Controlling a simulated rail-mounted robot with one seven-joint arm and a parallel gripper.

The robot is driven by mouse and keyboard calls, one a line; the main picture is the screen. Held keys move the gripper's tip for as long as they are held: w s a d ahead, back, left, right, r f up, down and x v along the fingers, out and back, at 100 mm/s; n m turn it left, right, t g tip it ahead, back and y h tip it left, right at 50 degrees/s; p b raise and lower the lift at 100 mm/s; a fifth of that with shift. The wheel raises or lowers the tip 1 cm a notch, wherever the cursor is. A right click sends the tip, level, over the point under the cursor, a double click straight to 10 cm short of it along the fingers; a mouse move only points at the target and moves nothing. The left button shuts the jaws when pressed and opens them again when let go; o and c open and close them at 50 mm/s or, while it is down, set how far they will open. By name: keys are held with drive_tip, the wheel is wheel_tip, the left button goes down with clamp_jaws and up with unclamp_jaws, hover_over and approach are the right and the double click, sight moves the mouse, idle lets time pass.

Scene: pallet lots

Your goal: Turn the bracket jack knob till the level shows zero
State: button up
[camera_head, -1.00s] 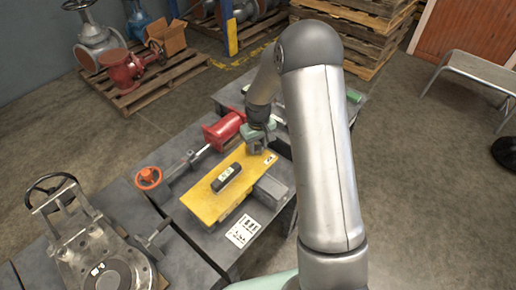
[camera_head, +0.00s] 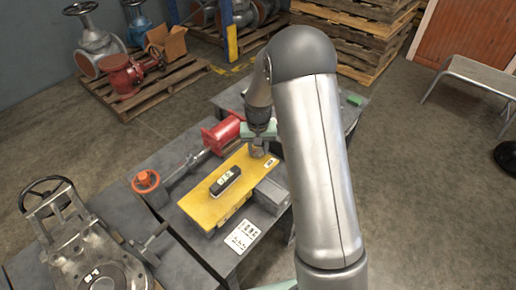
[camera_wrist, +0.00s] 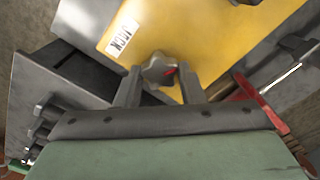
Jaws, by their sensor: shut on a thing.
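A yellow bracket (camera_head: 214,205) lies flat-looking on the dark bench, with a black level (camera_head: 225,181) on its top. The level's reading is too small to make out. In the wrist view, a grey lobed jack knob (camera_wrist: 159,70) with a red mark sits at the end of the yellow bracket (camera_wrist: 205,35), beside a white label reading JACK (camera_wrist: 122,37). My gripper (camera_wrist: 161,77) is shut on the knob, one finger on each side. In the head view, my gripper (camera_head: 258,147) is at the bracket's far end, and the knob is mostly hidden there.
A grey block (camera_head: 272,192) stands beside the bracket's right side. A printed card (camera_head: 242,235) lies in front. A large valve (camera_head: 100,265) is at lower left.

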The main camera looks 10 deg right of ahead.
sight(258, 151)
drive_tip(key=o, duration=1)
wheel_tip(258, 151, up, 17)
drive_tip(key=shift+r, duration=0.2)
